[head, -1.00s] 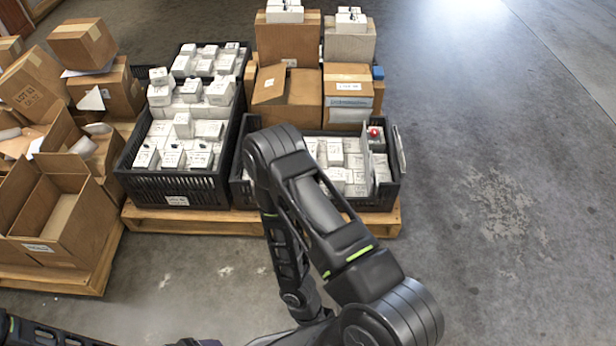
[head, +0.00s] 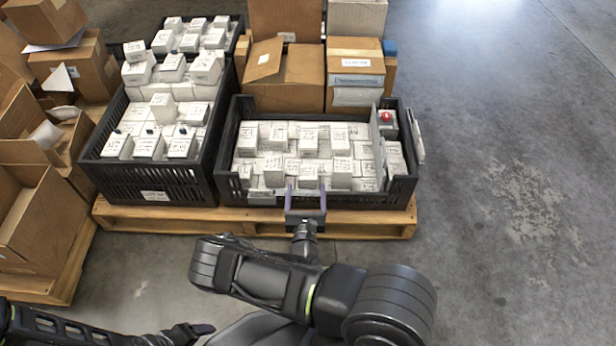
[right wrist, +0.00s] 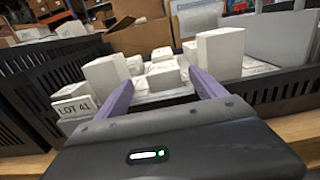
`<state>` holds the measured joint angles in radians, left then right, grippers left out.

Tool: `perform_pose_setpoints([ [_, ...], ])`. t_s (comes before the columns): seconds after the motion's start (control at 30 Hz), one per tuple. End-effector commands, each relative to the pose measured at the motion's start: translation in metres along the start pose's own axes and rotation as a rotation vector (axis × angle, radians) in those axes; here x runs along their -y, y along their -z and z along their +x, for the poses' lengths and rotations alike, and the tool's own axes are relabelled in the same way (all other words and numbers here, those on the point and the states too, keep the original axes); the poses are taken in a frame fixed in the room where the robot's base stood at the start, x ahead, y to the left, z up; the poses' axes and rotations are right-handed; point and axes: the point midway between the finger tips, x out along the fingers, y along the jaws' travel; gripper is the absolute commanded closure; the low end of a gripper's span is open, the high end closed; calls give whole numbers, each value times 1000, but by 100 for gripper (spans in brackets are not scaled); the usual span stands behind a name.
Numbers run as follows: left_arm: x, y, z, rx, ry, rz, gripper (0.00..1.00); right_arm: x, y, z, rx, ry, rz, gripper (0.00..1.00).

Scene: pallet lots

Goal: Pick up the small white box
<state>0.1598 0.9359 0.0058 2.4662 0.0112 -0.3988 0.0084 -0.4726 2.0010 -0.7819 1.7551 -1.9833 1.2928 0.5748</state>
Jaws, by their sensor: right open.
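Many small white boxes with dark print fill the right black crate (head: 228,165); the frames do not single one out. One small white box (head: 308,176) stands at the crate's front, just beyond and between my right fingertips. Another white box (head: 342,172) stands just right of it. My right gripper (head: 305,187) is open and empty at the crate's front rim, its purple fingers pointing in. In the right wrist view the open fingers (right wrist: 160,85) reach toward the boxes, with a taller white box (right wrist: 220,52) by the right finger. My left gripper (head: 185,334) is low at the bottom edge, its jaws unclear.
A second black crate (head: 155,178) of white boxes stands to the left on the same wooden pallet (head: 255,222). A grey divider (head: 378,150) and a red-buttoned item (head: 387,118) are at the crate's right. Cardboard boxes (head: 285,78) stand behind. Floor at right is clear.

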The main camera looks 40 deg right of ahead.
Motion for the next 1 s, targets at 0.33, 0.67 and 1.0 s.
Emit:
perform_pose_setpoints([
  [0.33,1,0,3,-1,0,0,24,2,1,6,-1,6,1,20],
  [0.67,3,1,10,-6,0,0,24,2,0,26,-2,7,0,20],
  [1.0,7,2,22,-7,-1,-1,24,4,5,41,-1,8,0,20],
])
